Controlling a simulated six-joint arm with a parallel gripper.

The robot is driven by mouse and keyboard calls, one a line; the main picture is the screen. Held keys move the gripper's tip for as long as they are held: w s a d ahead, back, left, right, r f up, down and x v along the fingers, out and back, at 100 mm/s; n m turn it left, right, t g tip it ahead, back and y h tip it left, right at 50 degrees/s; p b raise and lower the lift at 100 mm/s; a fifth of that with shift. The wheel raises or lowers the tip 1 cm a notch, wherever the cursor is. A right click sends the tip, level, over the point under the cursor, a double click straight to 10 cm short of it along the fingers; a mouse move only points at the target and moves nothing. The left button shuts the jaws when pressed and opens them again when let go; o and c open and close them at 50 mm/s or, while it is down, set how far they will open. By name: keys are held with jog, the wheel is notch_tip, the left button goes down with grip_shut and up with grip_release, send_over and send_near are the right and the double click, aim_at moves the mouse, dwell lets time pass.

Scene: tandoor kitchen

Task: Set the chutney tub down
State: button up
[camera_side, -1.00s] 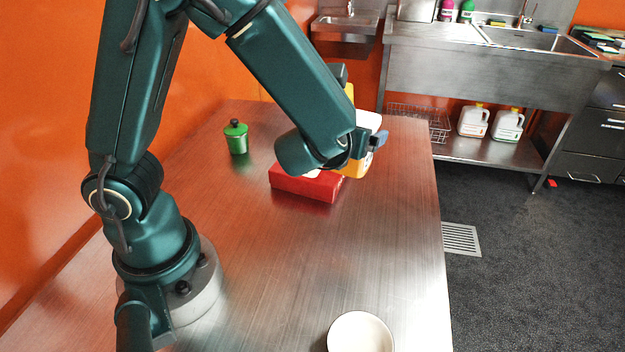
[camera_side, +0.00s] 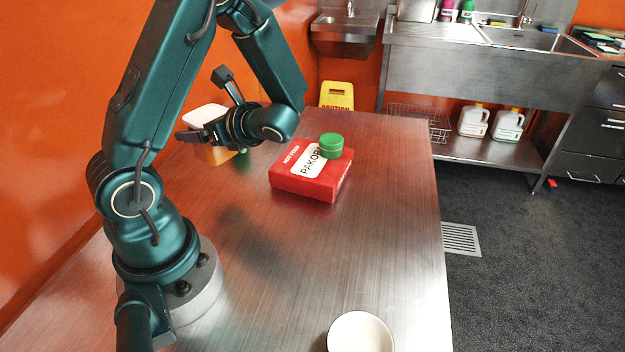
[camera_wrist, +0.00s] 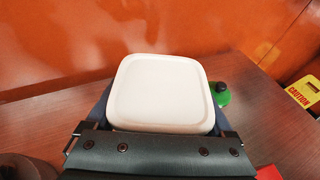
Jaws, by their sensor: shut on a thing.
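The chutney tub has a white lid (camera_side: 205,115) and an orange body (camera_side: 214,155). My gripper (camera_side: 204,108) is shut on it, with a finger on either side. In the wrist view the pale, rounded-square lid (camera_wrist: 160,92) fills the middle and hides the tub's body. The tub looks upright, over the back left of the steel table (camera_side: 330,235). Whether its base touches the table is not clear from these views.
A green pot with a black knob (camera_wrist: 221,93) stands close to the tub, mostly hidden in the side view. A white bowl (camera_side: 360,333) is at the front. The orange wall (camera_side: 60,150) is near.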

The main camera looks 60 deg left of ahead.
jog(key=shift+s+a+f, duration=0.1)
jog(key=shift+s+a, duration=0.1)
jog(key=shift+s, duration=0.1)
jog(key=shift+f, duration=3.95)
jog(key=o, duration=1.5)
jog(key=shift+f, duration=0.15)
